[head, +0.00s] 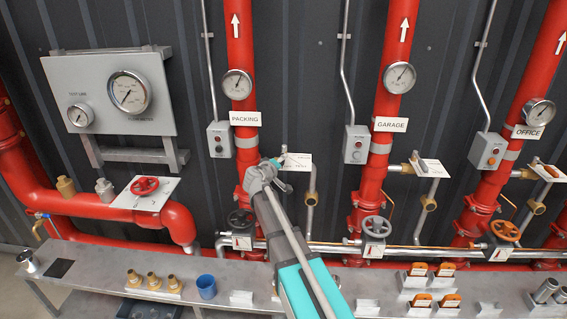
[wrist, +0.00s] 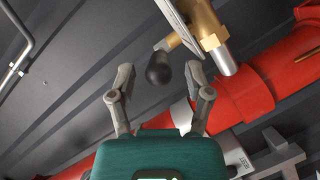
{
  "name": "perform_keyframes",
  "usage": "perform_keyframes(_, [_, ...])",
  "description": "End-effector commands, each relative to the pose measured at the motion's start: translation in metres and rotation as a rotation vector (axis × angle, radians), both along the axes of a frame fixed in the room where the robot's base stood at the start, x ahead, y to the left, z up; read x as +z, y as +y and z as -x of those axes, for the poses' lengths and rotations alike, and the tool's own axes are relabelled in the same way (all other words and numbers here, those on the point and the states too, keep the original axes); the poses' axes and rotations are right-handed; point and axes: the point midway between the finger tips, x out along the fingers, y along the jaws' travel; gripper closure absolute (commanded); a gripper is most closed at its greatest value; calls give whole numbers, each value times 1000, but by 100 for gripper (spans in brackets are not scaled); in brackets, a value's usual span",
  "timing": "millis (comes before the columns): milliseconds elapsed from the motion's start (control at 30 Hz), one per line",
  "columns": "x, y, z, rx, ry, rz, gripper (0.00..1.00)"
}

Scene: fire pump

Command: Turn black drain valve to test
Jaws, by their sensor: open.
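The drain valve shows in the wrist view as a brass body (wrist: 204,22) with a lever ending in a rounded black knob (wrist: 158,70). My gripper (wrist: 159,80) is open, and the knob appears between its two fingertips in that picture; I cannot tell whether either finger touches it. In the head view my gripper (head: 272,168) is at the PACKING pipe, in front of the valve and beside its white label plate (head: 298,161). There the gripper hides most of the valve and its lever. The plate's lettering is too small to read.
The red PACKING pipe (head: 243,100) stands just behind my gripper. A black handwheel (head: 240,218) is below it. Similar GARAGE (head: 392,100) and OFFICE (head: 520,110) pipes stand to the right. A grey bench (head: 100,268) holds brass fittings and a blue cup (head: 206,287).

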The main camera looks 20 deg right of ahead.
Motion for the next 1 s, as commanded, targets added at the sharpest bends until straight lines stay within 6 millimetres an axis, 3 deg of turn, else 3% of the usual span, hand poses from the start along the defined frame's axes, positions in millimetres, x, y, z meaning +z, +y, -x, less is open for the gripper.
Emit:
perform_keyframes(267, [-6, -17, -22, -1, 0, -1, 35])
perform_keyframes(700, [-7, -20, -24, 0, 0, 0, 37])
perform_keyframes(1000, [-7, -20, -24, 0, 0, 0, 92])
